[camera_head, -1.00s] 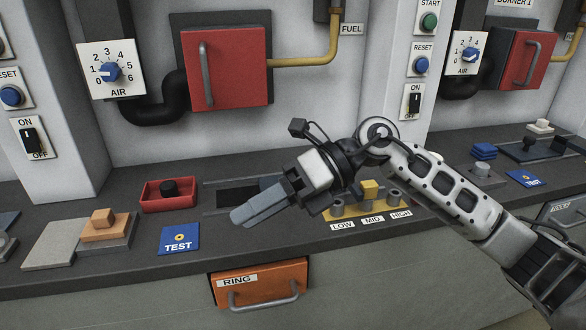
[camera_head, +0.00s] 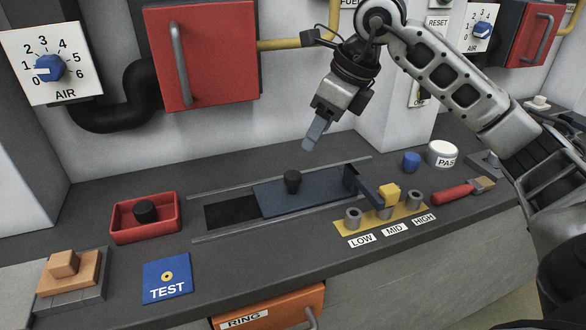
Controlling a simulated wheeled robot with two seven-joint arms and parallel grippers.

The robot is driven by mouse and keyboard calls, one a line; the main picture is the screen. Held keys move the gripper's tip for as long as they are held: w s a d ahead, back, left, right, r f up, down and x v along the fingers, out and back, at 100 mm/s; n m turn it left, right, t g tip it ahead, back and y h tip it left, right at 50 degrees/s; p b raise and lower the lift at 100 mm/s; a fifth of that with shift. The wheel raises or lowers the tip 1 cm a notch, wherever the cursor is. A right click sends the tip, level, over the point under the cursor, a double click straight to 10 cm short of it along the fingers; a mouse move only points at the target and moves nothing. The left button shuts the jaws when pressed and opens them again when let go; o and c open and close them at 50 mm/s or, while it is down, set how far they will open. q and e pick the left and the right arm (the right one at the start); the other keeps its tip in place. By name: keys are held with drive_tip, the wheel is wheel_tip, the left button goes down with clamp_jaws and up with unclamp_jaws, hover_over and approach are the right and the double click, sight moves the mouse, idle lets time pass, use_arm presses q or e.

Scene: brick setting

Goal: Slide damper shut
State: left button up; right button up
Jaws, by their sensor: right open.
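The damper is a dark blue sliding plate (camera_head: 325,190) with a black knob (camera_head: 292,181), set between two grey rails on the counter. A dark opening (camera_head: 232,211) shows uncovered at the left end of the rails. An upright blue handle or bracket (camera_head: 362,187) stands at the plate's right end, beside a yellow block on the LOW-MID-HIGH strip. My right gripper (camera_head: 312,140) is open, pointing down and left, in the air above and behind the plate, apart from the knob. My left gripper is not in view.
A red tray (camera_head: 165,229) with a black knob stands left of the rails. A yellow strip (camera_head: 350,224) with grey posts lies in front right. A blue TEST card (camera_head: 167,278) lies front left. A red cabinet (camera_head: 200,55) hangs on the wall behind.

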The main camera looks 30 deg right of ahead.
sight(294, 174)
drive_tip(key=x, duration=1)
drive_tip(key=shift+a+f, duration=0.1)
drive_tip(key=shift+f, duration=0.1)
drive_tip(key=shift+w+a+f, duration=0.1)
drive_tip(key=shift+w+f, duration=0.15)
drive_tip(key=shift+f, duration=0.35)
clamp_jaws()
drive_tip(key=w+a, duration=0.1)
drive_tip(key=a, duration=0.3)
drive_tip(key=w+a, duration=0.1)
drive_tip(key=a, duration=0.3)
drive_tip(key=w+a, duration=0.1)
drive_tip(key=a, duration=0.3)
drive_tip(key=shift+a, duration=0.35)
unclamp_jaws()
drive_tip(key=shift+a, duration=0.1)
